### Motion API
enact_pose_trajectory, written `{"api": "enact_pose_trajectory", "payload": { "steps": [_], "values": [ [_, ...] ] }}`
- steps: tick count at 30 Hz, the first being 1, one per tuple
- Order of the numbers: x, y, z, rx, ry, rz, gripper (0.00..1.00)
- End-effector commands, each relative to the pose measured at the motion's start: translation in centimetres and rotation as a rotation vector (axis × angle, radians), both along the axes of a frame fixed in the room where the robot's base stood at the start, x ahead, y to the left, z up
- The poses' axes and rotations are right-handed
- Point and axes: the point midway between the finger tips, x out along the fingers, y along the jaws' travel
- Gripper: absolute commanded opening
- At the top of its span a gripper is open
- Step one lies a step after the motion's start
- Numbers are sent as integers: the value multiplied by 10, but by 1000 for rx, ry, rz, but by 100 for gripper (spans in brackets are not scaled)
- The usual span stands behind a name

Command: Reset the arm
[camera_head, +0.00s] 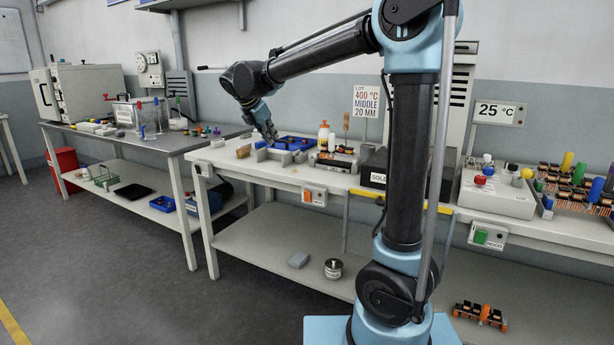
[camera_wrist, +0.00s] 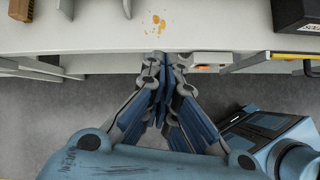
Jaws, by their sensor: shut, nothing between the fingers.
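My gripper (camera_head: 269,136) hangs from the raised arm at the front edge side of the middle bench in the head view. In the wrist view my gripper (camera_wrist: 165,62) has its fingers together with nothing between them. The fingertips show over the front edge of the white bench top (camera_wrist: 95,35). In the head view a blue bin (camera_head: 296,143) sits on the bench just behind and right of the gripper. I cannot tell the exact height of the fingers above the bench.
Orange spots (camera_wrist: 159,22) lie on the bench top beyond the fingertips. A left bench (camera_head: 140,138) carries more equipment. Floor space (camera_head: 110,260) is clear at left.

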Motion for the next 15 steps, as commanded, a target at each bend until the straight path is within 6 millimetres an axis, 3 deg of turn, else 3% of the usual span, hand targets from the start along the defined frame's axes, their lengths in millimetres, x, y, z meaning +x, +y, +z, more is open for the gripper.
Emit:
{"api": "enact_pose_trajectory", "payload": {
  "steps": [8, 15],
  "values": [
    [-27, -80, -12, 146, -12, -253, 0],
    [-76, -165, -36, 331, -39, -593, 0]
  ]
}}
